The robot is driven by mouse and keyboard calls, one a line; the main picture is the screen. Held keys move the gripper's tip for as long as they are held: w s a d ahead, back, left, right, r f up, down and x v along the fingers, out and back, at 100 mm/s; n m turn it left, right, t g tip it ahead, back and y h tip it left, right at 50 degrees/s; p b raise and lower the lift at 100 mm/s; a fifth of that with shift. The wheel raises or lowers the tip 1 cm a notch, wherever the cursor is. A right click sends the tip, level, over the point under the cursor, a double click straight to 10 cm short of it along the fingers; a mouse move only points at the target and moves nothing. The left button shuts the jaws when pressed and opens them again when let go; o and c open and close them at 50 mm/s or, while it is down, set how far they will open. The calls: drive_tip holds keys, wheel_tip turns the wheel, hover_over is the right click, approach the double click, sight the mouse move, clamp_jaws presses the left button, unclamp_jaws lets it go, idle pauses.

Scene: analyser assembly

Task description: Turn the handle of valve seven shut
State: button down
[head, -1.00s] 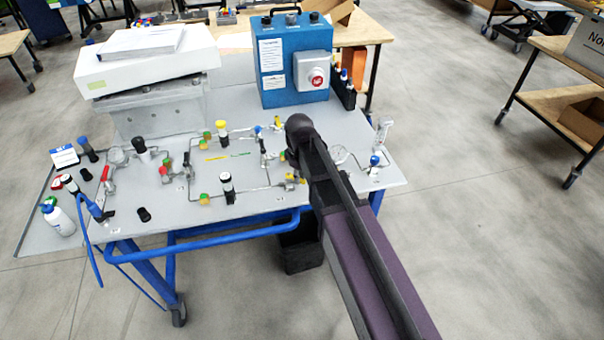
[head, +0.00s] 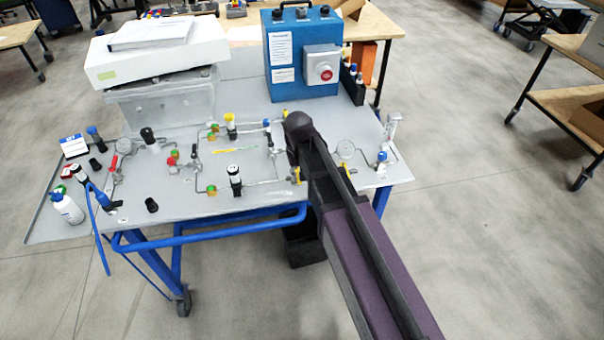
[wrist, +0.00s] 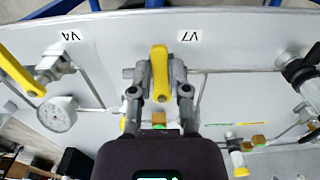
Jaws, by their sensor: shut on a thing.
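The yellow handle (wrist: 159,72) of valve seven is in the middle of the wrist view, beside the label V7 (wrist: 189,36) on the grey panel. The handle stands across the line of its pipe fitting. My gripper (wrist: 160,92) is shut on the handle, with one finger on each side. In the head view my arm hides most of the valve and the gripper; a yellow piece (head: 297,174), seemingly the handle, shows at the arm's left edge.
A second yellow handle (wrist: 22,72) at label V4 (wrist: 70,37) and a round gauge (wrist: 57,113) lie close by. A black-capped fitting (wrist: 300,72) is at the other side. A blue box with a red button (head: 302,55) stands behind.

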drive_tip(key=shift+w+a, duration=0.15)
drive_tip(key=shift+w, duration=0.05)
drive_tip(key=c, duration=0.6)
unclamp_jaws()
drive_tip(key=shift+s, duration=0.1)
drive_tip(key=shift+r, duration=0.15)
